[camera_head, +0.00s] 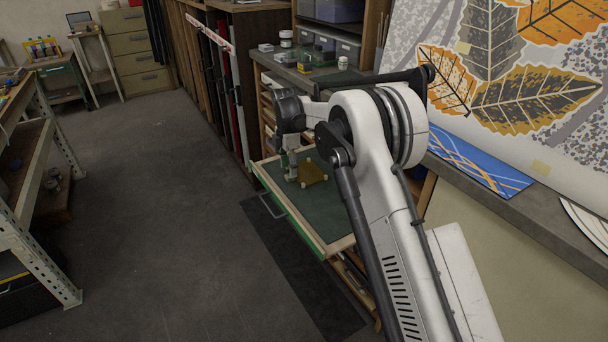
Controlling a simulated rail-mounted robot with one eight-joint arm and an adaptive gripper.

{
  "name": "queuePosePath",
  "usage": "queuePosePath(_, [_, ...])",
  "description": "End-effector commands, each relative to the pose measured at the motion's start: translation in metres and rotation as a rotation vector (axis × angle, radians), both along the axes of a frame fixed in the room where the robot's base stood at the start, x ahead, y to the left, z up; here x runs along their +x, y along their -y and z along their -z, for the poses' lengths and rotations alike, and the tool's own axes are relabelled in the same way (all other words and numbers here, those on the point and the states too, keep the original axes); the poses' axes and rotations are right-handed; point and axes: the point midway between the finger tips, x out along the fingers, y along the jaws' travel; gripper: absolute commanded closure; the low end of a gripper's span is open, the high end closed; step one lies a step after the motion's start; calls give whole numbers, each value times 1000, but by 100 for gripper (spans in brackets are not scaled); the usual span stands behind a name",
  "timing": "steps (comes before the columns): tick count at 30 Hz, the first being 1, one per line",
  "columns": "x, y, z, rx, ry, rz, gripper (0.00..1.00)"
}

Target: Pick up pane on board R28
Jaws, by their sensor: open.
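A small amber-yellow pane (313,173) lies on a dark green board (325,211) with a pale wooden edge, which juts out from the bench like a pulled-out shelf. No R28 label is readable. My gripper (291,174) is low over the board, just left of the pane, pointing down. It looks open and empty, but its fingers are small here and I cannot tell whether they touch the pane or the board. My arm comes from the lower right and hides the board's right side.
A grey worktop (530,216) behind my arm bears a blue panel with orange lines (478,172) and a large leaf picture (500,75). Jars and boxes stand at its far end. A metal rack (30,215) stands at left. The floor (160,200) between is clear.

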Motion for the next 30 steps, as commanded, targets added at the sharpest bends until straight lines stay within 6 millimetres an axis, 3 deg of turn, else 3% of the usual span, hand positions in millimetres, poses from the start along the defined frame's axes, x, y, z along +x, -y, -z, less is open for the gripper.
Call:
queuePosePath(6, [4, 1, 31, 0, 0, 0, 57])
queuePosePath(14, [4, 1, 36, 0, 0, 0, 57])
queuePosePath(24, [4, 1, 35, 0, 0, 0, 100])
queuePosePath(30, [4, 1, 35, 0, 0, 0, 100])
